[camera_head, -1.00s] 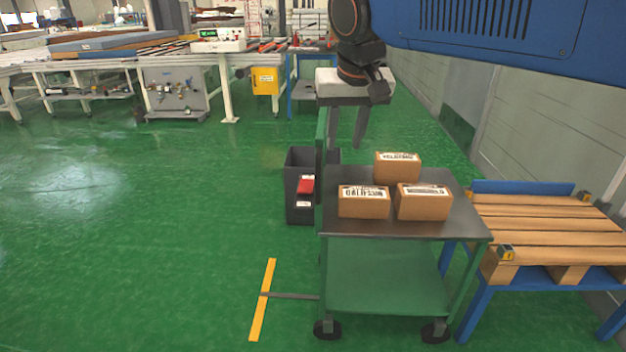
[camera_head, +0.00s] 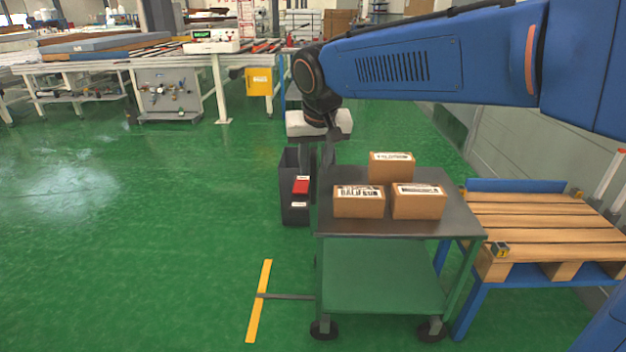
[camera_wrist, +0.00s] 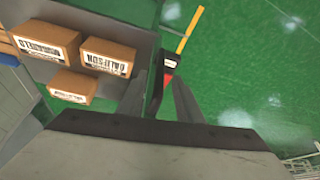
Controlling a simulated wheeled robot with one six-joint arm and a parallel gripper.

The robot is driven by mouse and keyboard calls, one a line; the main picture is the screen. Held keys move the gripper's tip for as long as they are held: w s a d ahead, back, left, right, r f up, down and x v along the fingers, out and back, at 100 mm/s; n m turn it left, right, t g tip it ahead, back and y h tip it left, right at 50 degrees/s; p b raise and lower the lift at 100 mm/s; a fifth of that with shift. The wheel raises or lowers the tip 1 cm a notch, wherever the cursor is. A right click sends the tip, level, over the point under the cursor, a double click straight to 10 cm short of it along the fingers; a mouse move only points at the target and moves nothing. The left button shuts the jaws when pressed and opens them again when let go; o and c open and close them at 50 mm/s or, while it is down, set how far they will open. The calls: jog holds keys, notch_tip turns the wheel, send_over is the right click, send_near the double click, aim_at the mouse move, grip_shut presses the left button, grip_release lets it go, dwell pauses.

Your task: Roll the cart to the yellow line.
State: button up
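The cart (camera_head: 385,278) is green with a dark grey top and black wheels, and carries three labelled cardboard boxes (camera_head: 358,201). The yellow line (camera_head: 259,302) lies on the floor left of the cart. The line also shows in the wrist view (camera_wrist: 189,30).
A dark bin (camera_head: 293,208) with a red label stands behind the cart's left end. A blue-framed stand with a wooden pallet (camera_head: 545,230) is close on the cart's right. A conveyor line (camera_head: 215,60) runs along the back. The green floor at left is clear.

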aim_at(313, 174)
jog(key=shift+x, duration=3.15)
jog(key=shift+c, duration=0.6)
grip_shut()
